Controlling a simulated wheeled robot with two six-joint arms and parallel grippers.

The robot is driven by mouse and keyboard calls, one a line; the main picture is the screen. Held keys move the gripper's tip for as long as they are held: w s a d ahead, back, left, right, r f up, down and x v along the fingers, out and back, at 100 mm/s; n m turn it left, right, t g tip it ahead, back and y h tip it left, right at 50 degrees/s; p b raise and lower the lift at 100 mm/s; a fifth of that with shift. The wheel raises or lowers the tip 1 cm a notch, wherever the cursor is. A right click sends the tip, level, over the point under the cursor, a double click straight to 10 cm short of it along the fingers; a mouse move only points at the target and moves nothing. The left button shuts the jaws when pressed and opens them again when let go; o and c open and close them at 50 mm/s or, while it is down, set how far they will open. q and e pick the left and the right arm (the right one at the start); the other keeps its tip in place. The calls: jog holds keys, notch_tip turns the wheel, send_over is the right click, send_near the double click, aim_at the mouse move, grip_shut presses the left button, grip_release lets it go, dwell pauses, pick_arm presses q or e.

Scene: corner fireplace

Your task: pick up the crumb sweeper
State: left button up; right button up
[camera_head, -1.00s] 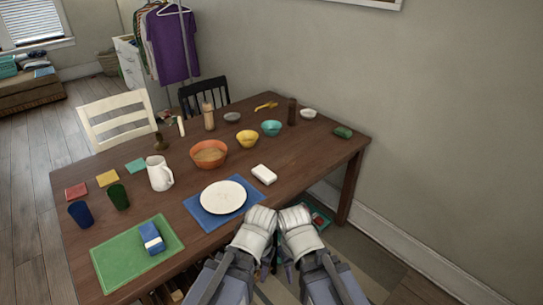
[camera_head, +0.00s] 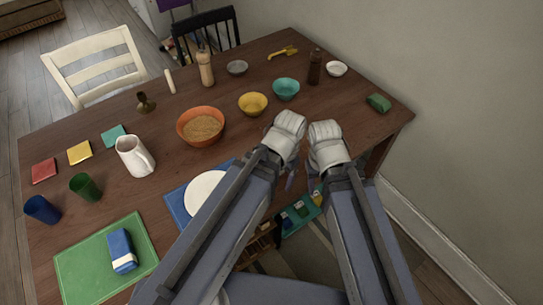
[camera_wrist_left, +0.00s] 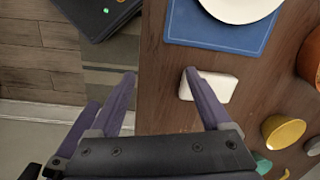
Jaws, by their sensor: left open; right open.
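I cannot tell for certain which thing is the crumb sweeper. A small white block (camera_wrist_left: 222,88) with rounded edges is a candidate; it lies on the wooden table beside the blue mat in the left wrist view. My left arm hides it in the head view. My left gripper (camera_wrist_left: 160,90) is open and empty, one finger overlapping the block's edge in the picture; contact cannot be told. It also shows in the head view (camera_head: 284,140). My right gripper (camera_head: 328,148) is beside it over the table's near edge, its fingertips mostly hidden.
A white plate (camera_head: 204,190) on a blue mat (camera_head: 177,203) lies close by. A blue-and-white block (camera_head: 122,250) rests on a green mat (camera_head: 85,270). Orange (camera_head: 201,126), yellow (camera_head: 253,104) and teal (camera_head: 286,89) bowls stand beyond. A shelf with coloured items (camera_head: 300,213) is below the edge.

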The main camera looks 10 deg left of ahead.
pick_arm(q)
jog(key=shift+o, duration=1.2)
jog(key=w+m, duration=0.1)
jog(key=m, duration=0.2)
jog(key=w+a+m, duration=0.1)
jog(key=w+m, duration=0.3)
jog(key=m, duration=0.1)
jog(key=shift+w+a+f+m+h+b, duration=0.1)
jog(key=shift+a+f+m+h+b, duration=0.1)
jog(key=shift+f+m+h+b, duration=0.15)
jog(key=w+m, duration=0.1)
jog(key=m, duration=0.2)
jog(key=w+a+m, duration=0.1)
jog(key=w+m, duration=0.1)
jog(key=m, duration=0.1)
jog(key=w+a+m, duration=0.1)
jog(key=w+m, duration=0.1)
jog(key=m, duration=0.1)
jog(key=shift+a+f+b, duration=0.15)
jog(key=shift+f+b, duration=0.2)
jog(key=shift+f, duration=0.05)
jog(key=shift+w+a+f+m+h, duration=0.1)
jog(key=shift+w+a+m+h, duration=0.15)
jog(key=shift+m, duration=0.55)
jog(key=shift+w+a+m, duration=0.15)
jog(key=shift+w+m, duration=0.2)
jog(key=shift+m, duration=0.4)
jog(key=f+b, duration=0.8)
jog(key=shift+a, duration=0.3)
jog(key=shift+r, duration=0.15)
